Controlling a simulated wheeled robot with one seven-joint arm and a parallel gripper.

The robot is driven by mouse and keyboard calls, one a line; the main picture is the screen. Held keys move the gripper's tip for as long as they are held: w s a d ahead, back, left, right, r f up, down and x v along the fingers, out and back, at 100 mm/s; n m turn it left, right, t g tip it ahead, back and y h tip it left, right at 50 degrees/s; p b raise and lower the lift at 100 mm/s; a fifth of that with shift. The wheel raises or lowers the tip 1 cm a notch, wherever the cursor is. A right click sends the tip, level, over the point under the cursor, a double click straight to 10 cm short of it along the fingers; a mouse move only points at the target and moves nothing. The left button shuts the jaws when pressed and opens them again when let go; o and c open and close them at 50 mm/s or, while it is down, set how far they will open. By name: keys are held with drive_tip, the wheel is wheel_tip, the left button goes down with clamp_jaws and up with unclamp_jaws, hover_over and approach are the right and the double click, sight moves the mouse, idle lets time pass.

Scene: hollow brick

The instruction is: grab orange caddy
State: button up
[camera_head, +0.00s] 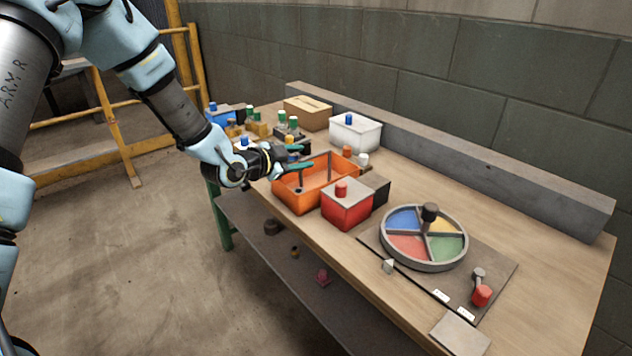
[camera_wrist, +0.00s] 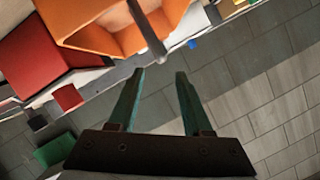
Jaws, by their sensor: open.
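The orange caddy (camera_head: 294,196) is an open box with a dark upright handle post inside, standing on the wooden table (camera_head: 405,278). In the wrist view the caddy (camera_wrist: 88,22) fills the upper left, and its grey post crosses toward the middle. My gripper (camera_head: 303,157) is above the caddy's left end in the head view. In the wrist view my gripper (camera_wrist: 160,75) has its two green fingers apart, with nothing between them. The post's end is just beyond the fingertips there; I cannot tell the exact gap.
A red box (camera_head: 346,209) stands close to the caddy's right, and a white bin (camera_head: 355,137) behind it. A four-colour round tray (camera_head: 407,262) is further right. A grey beam (camera_head: 450,165) runs along the back. Several small capped items crowd the left end.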

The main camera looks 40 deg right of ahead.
sight(312, 156)
drive_tip(key=shift+p+x, duration=1.3)
drive_tip(key=shift+x, duration=2.15)
drive_tip(key=shift+w+f, duration=0.15)
drive_tip(key=shift+a, duration=0.1)
clamp_jaws()
